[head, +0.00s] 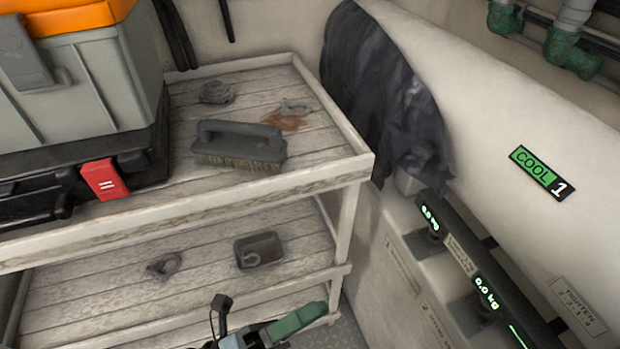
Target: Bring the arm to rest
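Part of my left gripper (250,338) shows at the bottom edge of the head view, in front of the lower shelf. A black upright piece and a green and teal piece show there; the rest is cut off by the frame. I cannot tell whether the green piece is part of the gripper or something in it, nor whether the fingers are open. My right gripper is not in view.
A whitewashed wooden shelf (335,170) holds a scrub brush (240,148) and a grey and orange toolbox (80,80). The lower shelf holds a small dark box (258,250).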

